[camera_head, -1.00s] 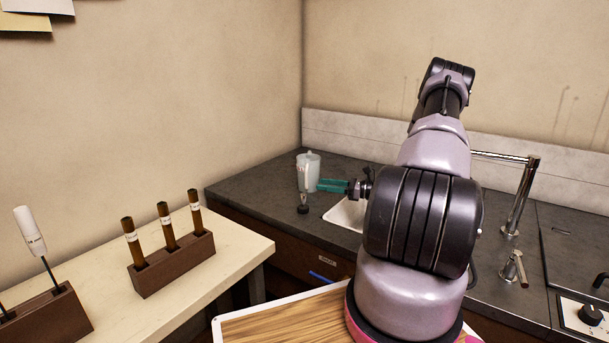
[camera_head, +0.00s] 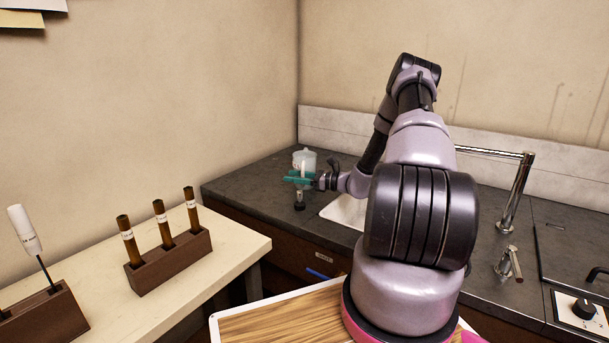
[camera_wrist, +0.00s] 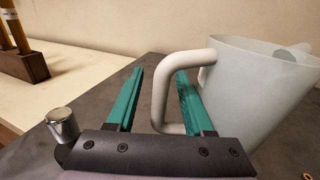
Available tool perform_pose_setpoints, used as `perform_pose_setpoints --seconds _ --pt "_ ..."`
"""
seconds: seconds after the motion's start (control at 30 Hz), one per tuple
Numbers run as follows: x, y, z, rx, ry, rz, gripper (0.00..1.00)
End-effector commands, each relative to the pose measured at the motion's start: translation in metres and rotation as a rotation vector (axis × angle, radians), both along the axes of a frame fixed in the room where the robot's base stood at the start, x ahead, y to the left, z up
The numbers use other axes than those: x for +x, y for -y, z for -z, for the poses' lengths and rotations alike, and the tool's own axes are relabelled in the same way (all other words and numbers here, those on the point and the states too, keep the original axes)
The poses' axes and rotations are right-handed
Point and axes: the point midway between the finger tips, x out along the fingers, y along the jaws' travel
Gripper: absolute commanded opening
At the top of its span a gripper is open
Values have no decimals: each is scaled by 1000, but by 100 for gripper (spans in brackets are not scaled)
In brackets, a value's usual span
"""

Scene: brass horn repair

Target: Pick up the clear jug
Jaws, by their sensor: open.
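The clear jug (camera_head: 308,157) stands upright on the dark counter near the back left corner, partly hidden behind my gripper in the head view. In the wrist view the translucent jug (camera_wrist: 253,92) fills the right side, with its pale handle (camera_wrist: 163,92) pointing left. My gripper (camera_head: 299,178) has teal fingers and is open. In the wrist view my gripper (camera_wrist: 160,90) has one finger left of the handle and the other to its right, in the gap between handle and jug body. I cannot tell whether either finger touches.
A sink basin (camera_head: 346,211) with a tall faucet (camera_head: 517,195) lies to the right. A wooden rack (camera_head: 170,262) of brown tubes stands on the pale table at left.

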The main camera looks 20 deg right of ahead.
Motion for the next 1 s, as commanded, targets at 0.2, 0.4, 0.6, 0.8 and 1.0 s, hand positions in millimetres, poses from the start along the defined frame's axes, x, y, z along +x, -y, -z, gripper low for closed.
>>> perform_pose_setpoints --seconds 0.2,0.4,0.6,0.8,1.0 --pt "0 0 0 0 0 -1 2" --pt "0 0 0 0 0 -1 0" --pt "-1 0 0 -1 -1 -1 0" --pt "-1 0 0 -1 -1 -1 0" --pt "-1 0 0 -1 -1 -1 0"
